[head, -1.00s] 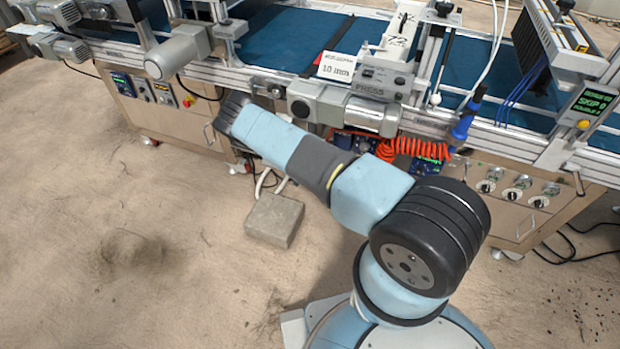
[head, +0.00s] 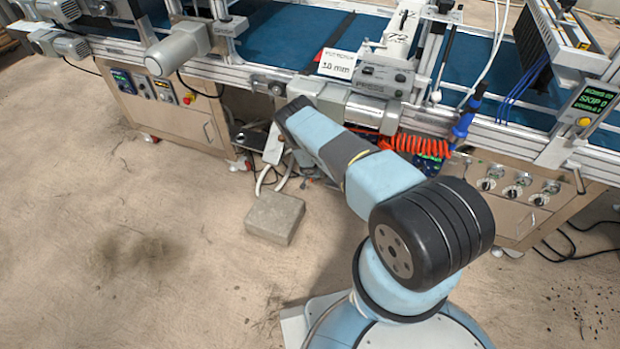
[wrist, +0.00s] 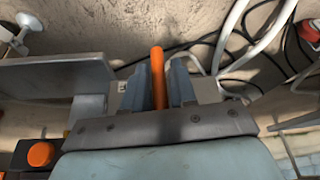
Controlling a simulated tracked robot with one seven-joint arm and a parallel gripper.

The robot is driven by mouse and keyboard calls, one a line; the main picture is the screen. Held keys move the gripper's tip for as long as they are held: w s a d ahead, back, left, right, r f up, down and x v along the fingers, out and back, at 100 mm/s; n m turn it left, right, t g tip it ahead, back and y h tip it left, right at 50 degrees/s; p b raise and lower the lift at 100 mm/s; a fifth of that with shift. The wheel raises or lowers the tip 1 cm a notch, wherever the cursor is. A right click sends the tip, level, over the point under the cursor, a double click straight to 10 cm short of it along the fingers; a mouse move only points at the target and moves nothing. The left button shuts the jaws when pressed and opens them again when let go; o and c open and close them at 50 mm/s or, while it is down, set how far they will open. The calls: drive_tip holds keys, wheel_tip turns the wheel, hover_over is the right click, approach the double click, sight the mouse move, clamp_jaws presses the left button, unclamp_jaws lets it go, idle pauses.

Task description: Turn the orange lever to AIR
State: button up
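The orange lever (wrist: 159,72) stands between the two blue-grey fingers of my gripper (wrist: 160,85) in the wrist view. The fingers lie close along both its sides with hardly any gap, so my gripper looks shut on it. The lever's lower end is hidden by my gripper's grey front edge. In the head view my arm's far end points at the area below the press unit (head: 378,80) and hides the lever and fingers. No AIR mark can be read in either view.
A grey plate (wrist: 55,75) is close to the left of my fingers, with an orange knob (wrist: 40,153) below it. White hoses (wrist: 270,45) and dark cables run at the right. A concrete block (head: 274,217) lies on the floor, and an orange coiled hose (head: 420,146) hangs at the frame.

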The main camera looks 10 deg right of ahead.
drive_tip(key=shift+w+d+f, duration=0.1)
drive_tip(key=shift+f, duration=0.2)
drive_tip(key=shift+c, duration=0.3)
clamp_jaws()
